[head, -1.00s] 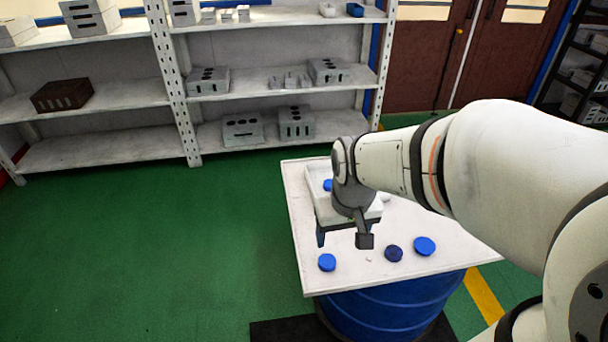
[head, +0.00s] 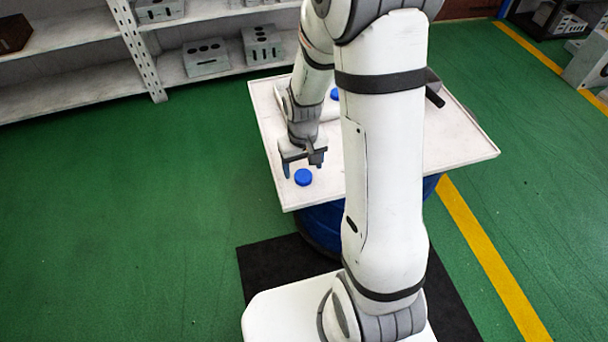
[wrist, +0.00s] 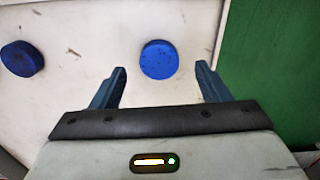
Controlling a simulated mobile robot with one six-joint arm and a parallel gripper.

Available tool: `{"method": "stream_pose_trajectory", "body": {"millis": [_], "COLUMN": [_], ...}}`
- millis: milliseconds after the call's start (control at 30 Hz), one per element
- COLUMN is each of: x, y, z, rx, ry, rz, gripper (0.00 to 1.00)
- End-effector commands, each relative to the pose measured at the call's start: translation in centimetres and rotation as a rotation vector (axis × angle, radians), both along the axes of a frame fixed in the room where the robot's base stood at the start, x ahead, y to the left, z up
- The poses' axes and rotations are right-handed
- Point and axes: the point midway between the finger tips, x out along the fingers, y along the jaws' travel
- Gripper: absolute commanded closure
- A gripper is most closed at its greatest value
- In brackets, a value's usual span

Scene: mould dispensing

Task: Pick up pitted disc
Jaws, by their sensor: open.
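A bright blue round disc (head: 303,177) lies on the white tabletop near its front left edge. In the wrist view this disc (wrist: 159,59) shows small dark specks like pits on its top. My gripper (head: 303,170) is open and empty over it, pointing down. In the wrist view the gripper's fingertips (wrist: 161,67) stand apart to either side of the disc, with gaps on both sides. The disc appears to lie below the tips, not touched. A darker blue disc (wrist: 22,58) with faint marks lies at the left of the wrist view; my arm hides it in the head view.
The white table (head: 462,150) stands on a blue drum (head: 322,225). A white tray (head: 268,119) is behind my gripper, partly hidden, with another blue disc (head: 334,94) near it. Shelves (head: 85,85) stand at the back. Green floor is open at the left.

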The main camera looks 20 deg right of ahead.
Motion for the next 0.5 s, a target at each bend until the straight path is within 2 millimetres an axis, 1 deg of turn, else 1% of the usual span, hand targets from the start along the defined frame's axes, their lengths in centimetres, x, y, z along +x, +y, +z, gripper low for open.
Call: {"method": "stream_pose_trajectory", "body": {"millis": [33, 100, 200, 467, 500], "x": [0.1, 0.2, 0.2, 0.2, 0.2], "y": [-0.1, -0.1, -0.1, -0.1, -0.1], "z": [-0.8, -1.8, -2.7, -3.0, -3.0], "rx": [0.000, 0.000, 0.000, 0.000, 0.000], "ry": [0.004, 0.004, 0.002, 0.000, 0.000], "rz": [-0.001, -0.001, -0.001, -0.001, -0.001], "gripper": [0.31, 0.31, 0.31, 0.31, 0.32]}}
